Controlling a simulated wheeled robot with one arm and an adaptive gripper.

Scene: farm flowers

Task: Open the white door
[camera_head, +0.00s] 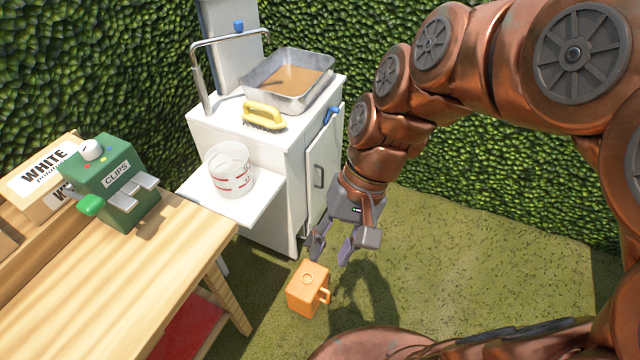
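The white door (324,165) is on the right side of a white cabinet (272,190). My arm passes in front of the hedge just right of the door and hides a little of the cabinet's right side.
An orange box with a handle (307,290) sits on the grass just below my gripper. A wooden table (130,275) with a green clips box (118,185) stands left. A measuring cup (229,172), yellow brush (264,116) and metal tray (270,85) are on the cabinet. Grass at right is clear.

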